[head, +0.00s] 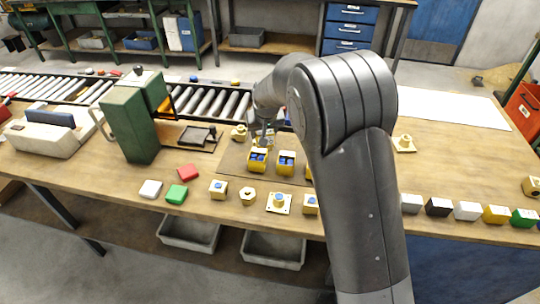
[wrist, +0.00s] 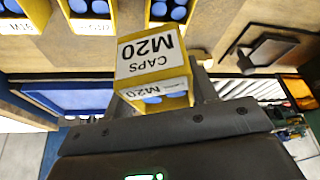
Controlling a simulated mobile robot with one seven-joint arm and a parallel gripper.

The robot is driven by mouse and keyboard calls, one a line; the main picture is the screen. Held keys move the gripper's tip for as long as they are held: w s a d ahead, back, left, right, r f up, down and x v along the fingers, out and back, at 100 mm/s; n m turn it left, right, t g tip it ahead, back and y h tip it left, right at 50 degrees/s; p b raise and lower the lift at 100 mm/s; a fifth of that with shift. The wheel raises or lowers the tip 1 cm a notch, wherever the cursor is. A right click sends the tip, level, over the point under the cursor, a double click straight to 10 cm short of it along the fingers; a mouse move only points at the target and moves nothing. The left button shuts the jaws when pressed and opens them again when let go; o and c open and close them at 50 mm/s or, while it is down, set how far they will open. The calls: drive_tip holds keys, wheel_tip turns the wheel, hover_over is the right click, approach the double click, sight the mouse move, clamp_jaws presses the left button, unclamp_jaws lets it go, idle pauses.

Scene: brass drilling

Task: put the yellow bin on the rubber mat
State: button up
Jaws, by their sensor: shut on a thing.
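My gripper (head: 264,138) is over the bench, behind the front yellow bins. In the wrist view its grey fingers (wrist: 162,88) are shut on a yellow bin (wrist: 150,90) with blue caps in it. In the head view, yellow bins with blue caps stand at the left (head: 258,166) and right (head: 286,169) on the brown rubber mat (head: 233,160). My arm hides the mat's right part.
A green machine (head: 138,130) stands left of the mat. Red (head: 188,172), green and white blocks and several brass parts (head: 279,202) line the front edge. A roller conveyor (head: 212,102) runs behind. A white sheet (head: 455,110) lies at the right.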

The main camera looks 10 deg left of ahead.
hover_over(232, 157)
drive_tip(key=s, duration=0.1)
drive_tip(key=f, duration=0.7)
drive_tip(key=shift+s+d, duration=0.15)
drive_tip(key=shift+d, duration=0.25)
drive_tip(key=shift+a+f, duration=0.1)
drive_tip(key=shift+f, duration=1.9)
drive_tip(key=shift+f, duration=0.15)
drive_tip(key=o, duration=1)
drive_tip(key=v, duration=1.2)
drive_tip(key=shift+r, duration=0.2)
